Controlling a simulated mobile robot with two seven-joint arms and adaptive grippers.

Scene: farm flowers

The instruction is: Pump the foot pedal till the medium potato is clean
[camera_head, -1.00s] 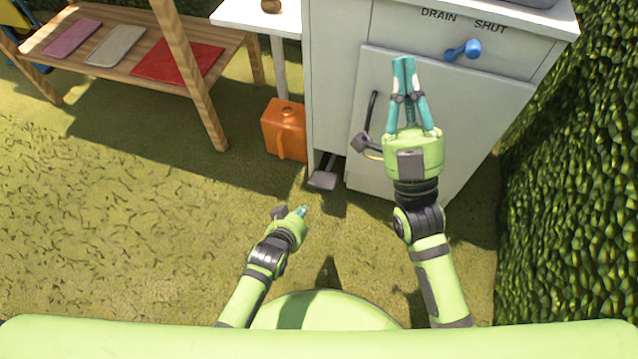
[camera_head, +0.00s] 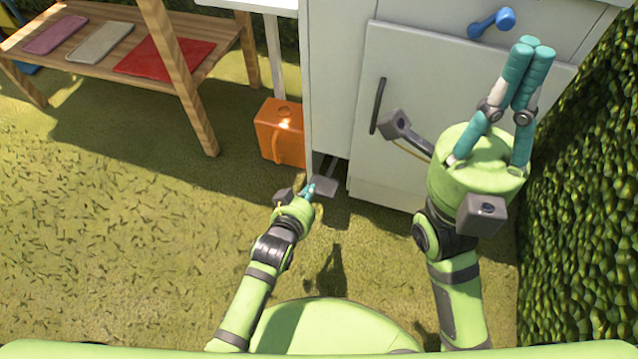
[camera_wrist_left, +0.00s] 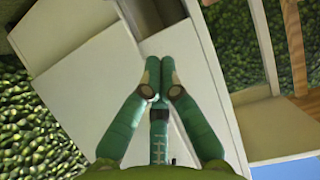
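The foot pedal (camera_head: 326,187) is a grey pad low at the foot of the white cabinet (camera_head: 372,60). My left gripper (camera_head: 309,190) is down at the pedal's left edge. Its fingertips overlap the pad in the head view; I cannot tell whether they touch it. In the left wrist view its teal fingers (camera_wrist_left: 160,72) meet at the tips, with nothing seen between them. My right gripper (camera_head: 532,50) is raised in front of the cabinet at the right, fingers together and empty. The potato is in neither view now.
A blue lever (camera_head: 491,23) is on the cabinet front near the right gripper. An orange can (camera_head: 281,132) stands left of the pedal. A wooden shelf (camera_head: 118,50) with mats is at upper left. A hedge (camera_head: 580,200) bounds the right side. Grass at left is clear.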

